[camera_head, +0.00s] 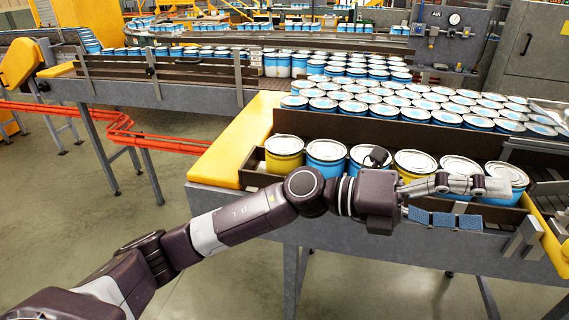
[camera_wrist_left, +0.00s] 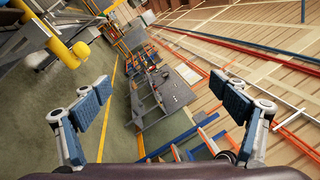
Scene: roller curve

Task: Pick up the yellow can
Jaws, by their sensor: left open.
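A yellow can (camera_head: 284,153) with a pale lid stands at the left end of the front row on the conveyor. A second yellow can (camera_head: 415,165) stands farther right in that row, partly hidden by my left gripper. My left gripper (camera_head: 484,204) reaches across the front of the row from the left, its fingers pointing right. The wrist view shows the left gripper (camera_wrist_left: 163,88) with its fingers wide apart and no can between them. I cannot tell whether it touches any can. My right gripper is not in view.
Blue cans (camera_head: 326,158) share the front row. A dark divider (camera_head: 365,130) separates it from many blue cans behind. A yellow conveyor edge (camera_head: 235,145) lies left. An orange rail (camera_head: 120,130) and another conveyor (camera_head: 185,95) stand at the back left. The floor at left is clear.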

